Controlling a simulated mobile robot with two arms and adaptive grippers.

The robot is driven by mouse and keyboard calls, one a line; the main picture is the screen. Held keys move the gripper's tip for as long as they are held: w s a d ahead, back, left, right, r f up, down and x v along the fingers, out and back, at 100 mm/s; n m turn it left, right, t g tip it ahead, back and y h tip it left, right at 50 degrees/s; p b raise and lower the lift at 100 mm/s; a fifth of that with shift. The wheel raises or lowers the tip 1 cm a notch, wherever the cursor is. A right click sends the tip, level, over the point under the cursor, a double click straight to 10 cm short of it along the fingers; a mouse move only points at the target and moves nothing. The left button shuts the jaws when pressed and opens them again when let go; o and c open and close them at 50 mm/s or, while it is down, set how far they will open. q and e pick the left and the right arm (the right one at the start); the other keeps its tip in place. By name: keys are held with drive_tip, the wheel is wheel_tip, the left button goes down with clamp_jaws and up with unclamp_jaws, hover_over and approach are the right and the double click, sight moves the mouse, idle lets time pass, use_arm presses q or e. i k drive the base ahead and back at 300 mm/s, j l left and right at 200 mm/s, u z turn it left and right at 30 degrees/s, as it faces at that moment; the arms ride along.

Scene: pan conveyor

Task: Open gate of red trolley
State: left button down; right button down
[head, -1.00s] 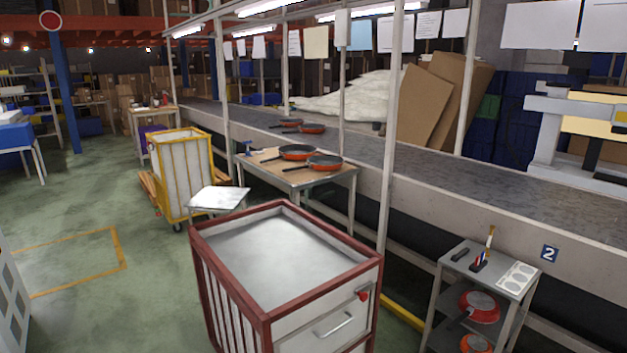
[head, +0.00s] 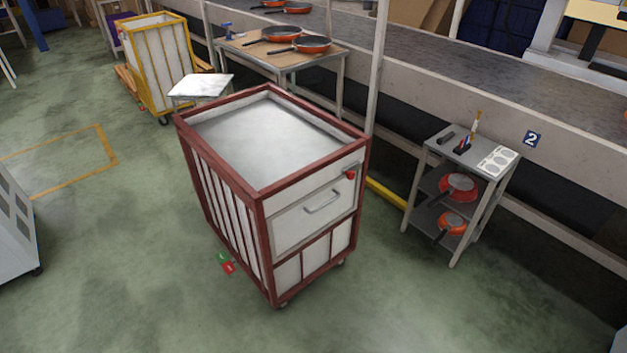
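The red trolley (head: 263,190) stands on the green floor in the middle of the head view. It has a red frame, white panels and small wheels. Its upper front panel, the gate (head: 312,215), looks shut and carries a grey bar handle (head: 322,203). A red knob (head: 350,175) sits near the gate's upper right corner. The trolley's top is open and shows a pale grey surface inside. Neither of my grippers shows in the head view.
A grey shelf cart (head: 440,190) with red and orange pans stands right of the trolley. A table (head: 335,62) with pans, a yellow trolley (head: 157,70) and a small white-topped table (head: 203,86) stand behind. The conveyor (head: 480,95) runs along the back. Floor in front is clear.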

sight(294, 225)
drive_tip(key=i+l+u, duration=0.4)
drive_tip(key=l, duration=0.2)
drive_tip(key=i+l+u, duration=0.15)
drive_tip(key=l, duration=0.2)
drive_tip(key=i+l+u, duration=0.4)
drive_tip(key=l, duration=0.35)
drive_tip(key=i+l+u, duration=0.2)
drive_tip(key=l, duration=0.2)
drive_tip(key=k, duration=0.1)
